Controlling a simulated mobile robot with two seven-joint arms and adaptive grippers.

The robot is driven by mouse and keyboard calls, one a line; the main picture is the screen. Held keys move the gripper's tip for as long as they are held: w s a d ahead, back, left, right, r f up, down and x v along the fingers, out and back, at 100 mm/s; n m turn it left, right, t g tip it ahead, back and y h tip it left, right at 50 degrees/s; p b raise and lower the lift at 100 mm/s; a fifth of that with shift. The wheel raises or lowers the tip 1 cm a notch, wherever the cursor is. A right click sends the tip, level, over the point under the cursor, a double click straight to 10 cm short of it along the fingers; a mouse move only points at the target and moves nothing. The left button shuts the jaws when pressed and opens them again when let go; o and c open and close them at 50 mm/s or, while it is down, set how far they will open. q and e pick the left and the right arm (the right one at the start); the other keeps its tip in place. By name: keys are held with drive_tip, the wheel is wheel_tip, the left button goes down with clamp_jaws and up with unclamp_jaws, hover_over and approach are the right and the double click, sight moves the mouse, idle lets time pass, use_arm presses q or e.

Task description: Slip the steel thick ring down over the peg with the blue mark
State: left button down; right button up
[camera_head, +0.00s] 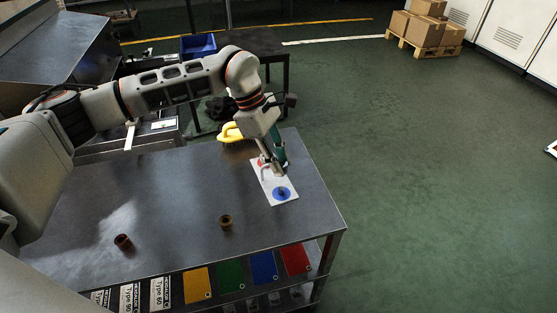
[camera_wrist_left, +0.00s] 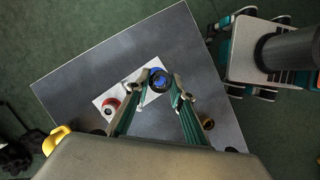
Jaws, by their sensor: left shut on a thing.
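A white board (camera_head: 286,203) lies on the steel table and has a blue round mark (camera_head: 275,194) and a red one (camera_head: 261,162). A short dark peg (camera_head: 282,189) stands on the blue mark. My left gripper (camera_head: 279,172) points down just above the board. In the left wrist view its fingertips (camera_wrist_left: 161,79) are shut on a dark ring (camera_wrist_left: 160,88), with blue showing through and around it. I cannot tell whether the ring is around the peg or above it.
Two brown rings stand on the table, one near the front middle (camera_head: 225,222) and one at the left (camera_head: 123,241). A yellow object (camera_head: 232,131) is at the far edge. Colored plates (camera_head: 263,266) sit on the shelf below. The table's left middle is clear.

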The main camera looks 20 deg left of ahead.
sight(281, 188)
use_arm(q)
drive_tip(key=shift+r, duration=0.1)
drive_tip(key=shift+f+b, duration=0.45)
drive_tip(key=shift+f, duration=0.9)
wheel_tip(281, 188, down, 2)
drive_tip(key=shift+f+b, duration=0.1)
drive_tip(key=shift+b, duration=0.35)
drive_tip(key=shift+f, duration=0.55)
idle(0.8)
drive_tip(key=shift+f+b, duration=0.55)
drive_tip(key=shift+f, duration=1.25)
drive_tip(key=c, duration=1.7)
unclamp_jaws()
